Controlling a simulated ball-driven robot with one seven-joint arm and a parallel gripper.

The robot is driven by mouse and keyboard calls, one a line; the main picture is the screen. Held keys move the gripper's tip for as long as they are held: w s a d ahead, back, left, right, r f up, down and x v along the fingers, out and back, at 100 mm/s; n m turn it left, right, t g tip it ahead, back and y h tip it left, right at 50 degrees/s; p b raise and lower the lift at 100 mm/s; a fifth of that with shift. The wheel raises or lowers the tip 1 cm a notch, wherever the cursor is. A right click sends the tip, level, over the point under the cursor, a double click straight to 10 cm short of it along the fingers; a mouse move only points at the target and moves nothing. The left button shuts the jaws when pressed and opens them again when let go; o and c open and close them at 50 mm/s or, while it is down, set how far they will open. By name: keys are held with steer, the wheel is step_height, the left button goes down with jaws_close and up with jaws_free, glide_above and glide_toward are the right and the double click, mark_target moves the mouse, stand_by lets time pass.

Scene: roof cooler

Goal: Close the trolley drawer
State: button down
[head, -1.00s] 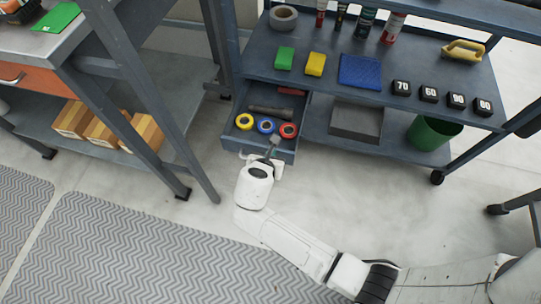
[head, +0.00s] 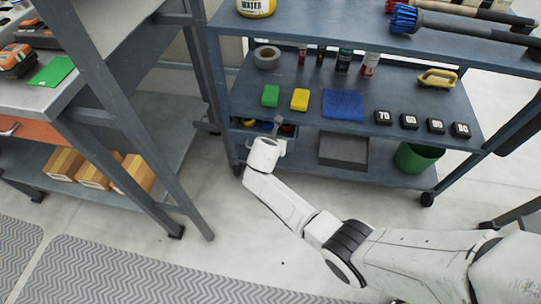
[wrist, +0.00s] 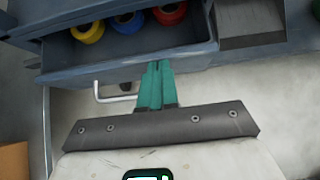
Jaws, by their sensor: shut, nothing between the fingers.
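The trolley drawer (head: 238,137) is partly open under the left side of the trolley's middle shelf. My arm covers much of it in the head view. In the wrist view its front panel (wrist: 130,68) spans the upper left, with yellow, blue and red tape rolls (wrist: 170,13) behind it. The white bar handle (wrist: 115,97) sticks out below the front. My gripper (wrist: 157,65) is shut and empty, its green fingertips at the drawer front, right of the handle; contact is hard to confirm. It also shows in the head view (head: 277,122).
The blue-grey trolley (head: 300,30) carries bottles, sponges and black numbered blocks. A grey box (head: 343,151) and a green bin (head: 418,158) stand on its bottom shelf. A workbench (head: 150,190) with cardboard boxes stands left. The floor in front is clear.

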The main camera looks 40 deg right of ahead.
steer(key=shift+w+d, duration=0.4)
steer(key=shift+d, duration=0.2)
steer(key=shift+w+d, duration=0.4)
steer(key=shift+d, duration=0.2)
steer(key=shift+a, duration=0.1)
